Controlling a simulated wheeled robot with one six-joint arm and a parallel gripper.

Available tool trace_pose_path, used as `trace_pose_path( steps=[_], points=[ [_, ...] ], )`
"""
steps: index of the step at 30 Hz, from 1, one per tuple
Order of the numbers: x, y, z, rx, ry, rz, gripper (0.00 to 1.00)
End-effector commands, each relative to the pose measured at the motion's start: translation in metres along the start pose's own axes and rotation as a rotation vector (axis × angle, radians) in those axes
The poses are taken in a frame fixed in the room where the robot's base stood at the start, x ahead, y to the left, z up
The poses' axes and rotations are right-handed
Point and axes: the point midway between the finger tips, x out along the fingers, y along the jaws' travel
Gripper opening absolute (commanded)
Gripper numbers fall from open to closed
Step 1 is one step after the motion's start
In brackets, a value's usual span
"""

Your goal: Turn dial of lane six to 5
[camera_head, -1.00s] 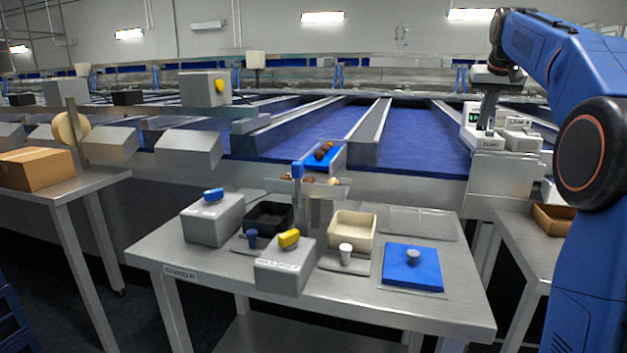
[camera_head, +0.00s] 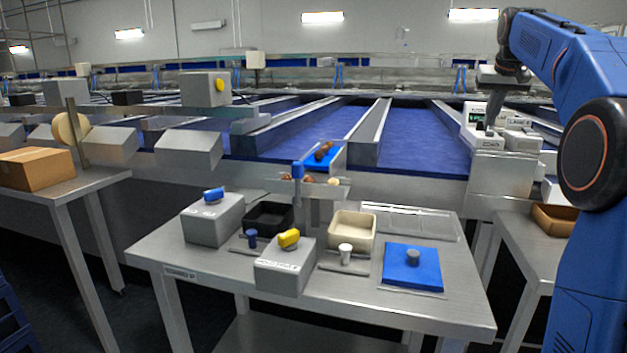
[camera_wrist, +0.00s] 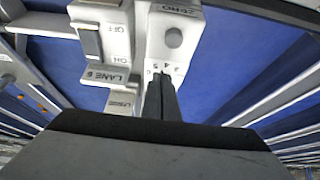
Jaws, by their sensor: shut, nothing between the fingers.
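The lane six unit (camera_head: 474,116) is a pale box with a small green display, on a stand at the right of the head view. In the wrist view its LANE 6 label (camera_wrist: 108,78) sits below a dark ON/OFF switch (camera_wrist: 91,42). A row of dial numbers (camera_wrist: 167,70), with 3, 4 and 5 legible, lies below a round grey ZERO button (camera_wrist: 174,38). My gripper (camera_wrist: 161,92) is shut and empty, its dark fingertips just at the numbers. The fingers cover the dial, so its pointer and setting are hidden, and contact cannot be told.
Blue conveyor lanes (camera_head: 425,140) run behind the unit. A steel table (camera_head: 220,262) in front holds grey boxes with blue and yellow knobs (camera_head: 289,238), trays and a blue pad (camera_head: 400,276).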

Motion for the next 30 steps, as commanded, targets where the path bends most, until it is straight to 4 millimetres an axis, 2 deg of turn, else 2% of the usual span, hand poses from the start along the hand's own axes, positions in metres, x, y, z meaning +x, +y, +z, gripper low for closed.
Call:
trace_pose_path(
  steps=[20,30],
  points=[
    [-0.005,0.002,0.006,0.0,0.001,0.0,0.0],
    [-0.031,0.002,-0.01,0.0,0.003,0.0,0.0]
  ],
)
